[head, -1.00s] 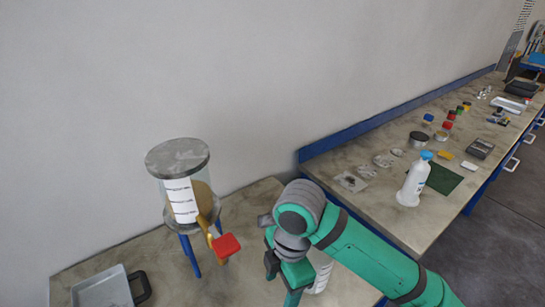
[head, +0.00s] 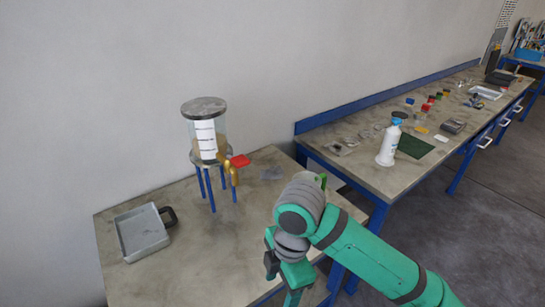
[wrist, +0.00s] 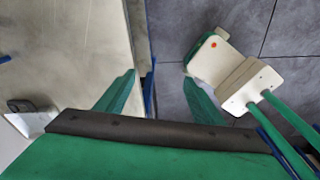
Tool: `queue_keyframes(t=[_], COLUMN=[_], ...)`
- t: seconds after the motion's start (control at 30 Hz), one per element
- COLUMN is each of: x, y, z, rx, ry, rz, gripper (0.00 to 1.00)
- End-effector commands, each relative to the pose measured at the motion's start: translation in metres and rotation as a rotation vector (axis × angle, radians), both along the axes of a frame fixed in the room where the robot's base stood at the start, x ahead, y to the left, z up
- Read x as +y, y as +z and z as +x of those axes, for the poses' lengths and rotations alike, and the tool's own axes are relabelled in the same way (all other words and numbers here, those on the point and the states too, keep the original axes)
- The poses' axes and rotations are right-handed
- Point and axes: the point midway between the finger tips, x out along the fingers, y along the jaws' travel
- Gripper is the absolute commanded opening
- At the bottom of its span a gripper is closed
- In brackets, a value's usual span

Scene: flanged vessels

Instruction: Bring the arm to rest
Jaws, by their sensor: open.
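My arm reaches in from the lower right of the head view, with my gripper (head: 285,278) low at the front edge of the near table (head: 190,265). In the wrist view my gripper (wrist: 160,88) shows two green fingers spread apart, with nothing between them. Bench edge and grey floor lie beneath them. The clear vessel (head: 205,135) has a grey flanged lid, a white label and a brass tap with a red handle. It stands upright on blue legs on the table, well apart from my gripper.
A grey tray (head: 142,236) with a dark handle lies left on the table; its corner shows in the wrist view (wrist: 28,122). The long bench (head: 360,178) holds a white bottle (head: 388,145), a green mat (head: 414,147) and small items. Floor is open at the right.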

Motion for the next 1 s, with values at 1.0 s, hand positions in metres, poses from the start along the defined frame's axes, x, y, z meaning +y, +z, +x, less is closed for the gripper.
queue_keyframes(t=[1.0], x=[0.200], y=[0.041], z=[0.062], rx=[-0.213], ry=[-0.289], rz=[0.823], gripper=[0.62])
